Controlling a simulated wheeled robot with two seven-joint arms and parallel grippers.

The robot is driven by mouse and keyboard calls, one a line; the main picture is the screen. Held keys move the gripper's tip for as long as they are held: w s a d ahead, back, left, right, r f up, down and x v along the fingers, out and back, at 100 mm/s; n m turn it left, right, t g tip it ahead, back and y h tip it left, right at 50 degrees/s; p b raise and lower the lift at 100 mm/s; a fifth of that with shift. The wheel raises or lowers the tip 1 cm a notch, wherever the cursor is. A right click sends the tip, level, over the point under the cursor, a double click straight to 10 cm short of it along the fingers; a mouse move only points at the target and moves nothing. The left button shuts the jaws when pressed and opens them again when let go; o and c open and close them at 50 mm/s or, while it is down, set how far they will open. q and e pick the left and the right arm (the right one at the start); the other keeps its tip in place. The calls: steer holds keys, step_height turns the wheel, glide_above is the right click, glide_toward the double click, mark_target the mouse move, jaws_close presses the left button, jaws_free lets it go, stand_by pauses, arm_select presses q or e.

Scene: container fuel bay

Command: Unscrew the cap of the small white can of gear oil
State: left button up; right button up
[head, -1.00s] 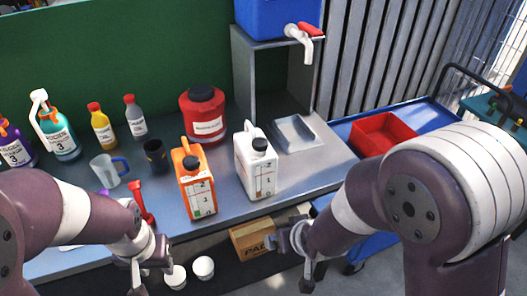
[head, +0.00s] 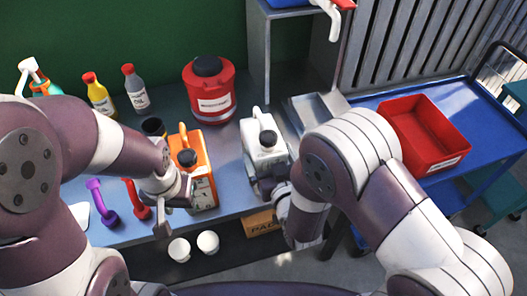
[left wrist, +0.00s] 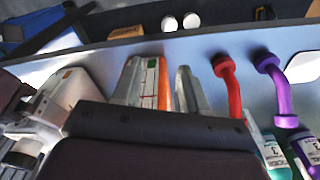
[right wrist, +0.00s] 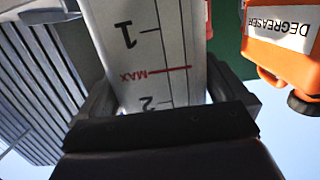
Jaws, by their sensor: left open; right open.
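The white can (head: 265,152) stands upright on the bench, with its black cap (head: 268,138) on top and a handle behind it. My right gripper (head: 268,187) is at the can's lower front. In the right wrist view, the white can's scaled face (right wrist: 150,55) fills the gap between the open jaws; I cannot tell whether they touch it. My left gripper (head: 174,208) is open, low in front of the orange can (head: 202,180). In the left wrist view the orange can's scale strip (left wrist: 150,78) shows near the jaws, and the white can (left wrist: 65,95) is at left.
A red drum (head: 210,95) stands behind the cans. A purple spout (head: 101,203) and a red spout (head: 135,200) are left of my left gripper. A grey tray (head: 318,108) lies right of the white can. A red bin (head: 422,135) sits on the blue cart (head: 455,100).

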steer(key=shift+x, duration=1.45)
steer(key=shift+s, duration=0.15)
steer(key=c, duration=1.2)
steer(key=shift+r, duration=0.1)
